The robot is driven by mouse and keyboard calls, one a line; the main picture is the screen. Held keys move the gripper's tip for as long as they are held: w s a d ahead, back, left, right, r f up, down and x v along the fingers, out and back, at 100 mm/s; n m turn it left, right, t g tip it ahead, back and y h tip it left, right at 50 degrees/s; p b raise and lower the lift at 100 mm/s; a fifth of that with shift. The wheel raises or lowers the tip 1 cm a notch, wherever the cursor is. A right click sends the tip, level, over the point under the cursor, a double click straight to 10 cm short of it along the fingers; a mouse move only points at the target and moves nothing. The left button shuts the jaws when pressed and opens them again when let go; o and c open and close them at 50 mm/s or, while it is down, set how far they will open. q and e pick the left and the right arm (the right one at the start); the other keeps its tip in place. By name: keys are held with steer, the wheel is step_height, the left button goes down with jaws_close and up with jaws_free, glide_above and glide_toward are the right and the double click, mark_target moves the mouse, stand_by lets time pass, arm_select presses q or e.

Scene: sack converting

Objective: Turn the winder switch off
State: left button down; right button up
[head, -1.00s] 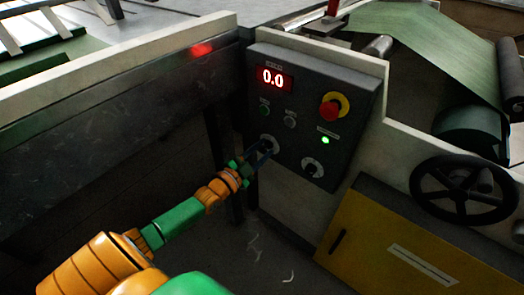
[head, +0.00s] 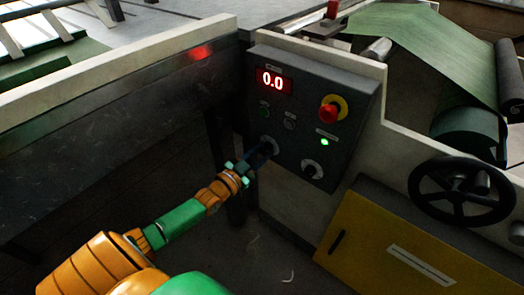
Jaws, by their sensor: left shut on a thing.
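A dark control panel (head: 350,95) is fixed to the pale machine frame, with a red display reading 0.0 (head: 272,80). Two rotary switches sit low on it: the left one (head: 270,143) is partly covered by my left gripper, and the right one (head: 312,169) is uncovered. I cannot read their labels, so I cannot tell which is the winder switch. My left gripper (head: 265,152) reaches in from the lower left and is shut on the left rotary switch's knob. The knob's exact angle is hidden by the fingers. My right gripper is not in view.
A red emergency button (head: 329,112) on a yellow ring and a lit green lamp (head: 324,142) are on the panel's right side. A black handwheel (head: 462,191) and a yellow cabinet (head: 385,240) stand to the right. A dark side wall (head: 120,120) lies left of the arm.

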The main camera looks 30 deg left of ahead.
arm_select(q)
steer(key=shift+f+n, duration=0.1)
steer(key=shift+n, duration=1.8)
steer(key=c, duration=0.9)
jaws_free()
steer(key=shift+s+p, duration=0.35)
steer(key=s, duration=0.2)
steer(key=s+p, duration=0.1)
steer(key=s, duration=0.3)
steer(key=shift+s+a, duration=0.25)
